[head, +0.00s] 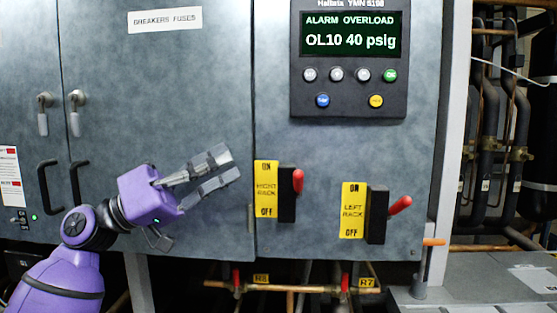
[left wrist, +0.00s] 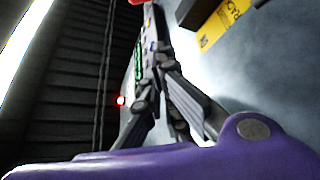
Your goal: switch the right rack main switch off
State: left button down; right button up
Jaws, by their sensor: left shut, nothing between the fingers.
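The right rack main switch is a black block (head: 287,196) with a red handle (head: 297,181) on the grey cabinet front. The handle sits at the upper part of the block, nearer ON than OFF. Its yellow label (head: 266,201) is on its left, with ON at the top and OFF at the bottom. My left gripper (head: 230,165) is shut and empty, left of the label and apart from the handle in the head view. In the left wrist view, a yellow label (left wrist: 222,28) and a black block (left wrist: 196,10) show at the upper right. My right gripper is out of view.
The left rack switch, with its red handle (head: 400,204) and yellow label (head: 353,210), is to the right. A control panel (head: 349,107) with buttons is above. Door handles (head: 48,188) are at left, and pipes (head: 484,130) at right.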

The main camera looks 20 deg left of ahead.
aim_at(298, 185)
pick_arm(q)
jog(key=shift+a, duration=0.1)
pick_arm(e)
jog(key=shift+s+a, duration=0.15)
pick_arm(q)
jog(key=p+x, duration=0.1)
jog(key=x, duration=0.2)
jog(key=p+x, duration=0.1)
jog(key=x, duration=0.3)
jog(key=p+x, duration=0.1)
jog(key=x, duration=0.2)
jog(key=shift+d+r+p, duration=0.25)
jog(key=shift+r+p, duration=0.15)
jog(key=shift+r, duration=0.05)
jog(key=f, duration=0.1)
jog(key=s+f, duration=0.1)
jog(key=f, duration=0.1)
jog(key=shift+s+d, duration=0.15)
jog(key=shift+d, duration=0.2)
jog(key=shift+s+d+f, duration=0.25)
jog(key=shift+s+f, duration=0.1)
jog(key=shift+f, duration=0.25)
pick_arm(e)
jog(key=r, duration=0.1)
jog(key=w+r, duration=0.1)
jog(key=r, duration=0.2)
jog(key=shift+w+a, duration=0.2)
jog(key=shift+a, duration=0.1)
